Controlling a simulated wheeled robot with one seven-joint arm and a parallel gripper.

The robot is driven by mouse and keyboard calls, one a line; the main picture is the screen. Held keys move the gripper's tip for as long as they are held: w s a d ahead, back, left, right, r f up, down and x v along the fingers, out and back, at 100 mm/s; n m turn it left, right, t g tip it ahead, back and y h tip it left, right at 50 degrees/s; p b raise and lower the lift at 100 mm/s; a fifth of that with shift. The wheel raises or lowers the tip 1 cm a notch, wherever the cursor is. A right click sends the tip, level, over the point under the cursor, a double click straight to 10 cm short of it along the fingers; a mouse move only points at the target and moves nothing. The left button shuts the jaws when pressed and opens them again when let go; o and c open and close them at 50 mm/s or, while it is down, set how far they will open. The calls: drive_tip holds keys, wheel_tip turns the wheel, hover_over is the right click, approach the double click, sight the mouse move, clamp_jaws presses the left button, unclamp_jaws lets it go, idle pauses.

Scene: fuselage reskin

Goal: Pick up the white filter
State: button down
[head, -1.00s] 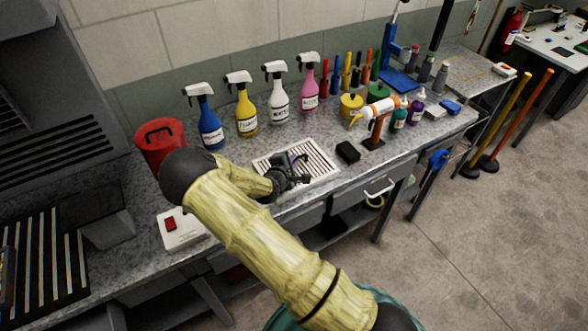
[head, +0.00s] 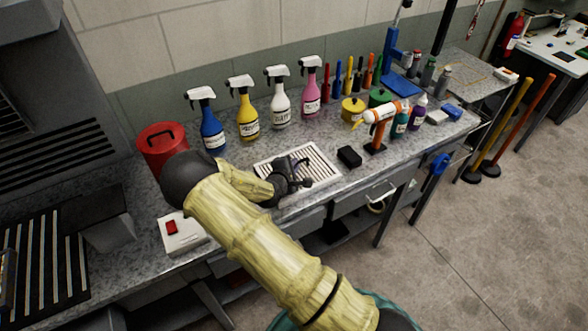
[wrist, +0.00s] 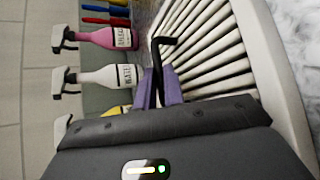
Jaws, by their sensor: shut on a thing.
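The white filter (head: 324,156) is a slatted rectangular panel in a white frame, lying on the grey workbench in the head view. It fills the upper right of the wrist view (wrist: 246,14). My gripper (head: 300,172) is over the filter's near side, and my wrist hides part of it. The exact contact is hidden. The filter appears to rest on the bench.
Spray bottles, blue (head: 211,134), yellow (head: 246,122), white (head: 281,108) and pink (head: 311,97), stand behind the filter. A red canister (head: 163,148) is at left. A black block (head: 349,157) and an orange-white tool (head: 379,120) are to its right.

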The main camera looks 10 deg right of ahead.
wheel_tip(320, 180, up, 10)
drive_tip(key=b, duration=0.2)
idle(0.7)
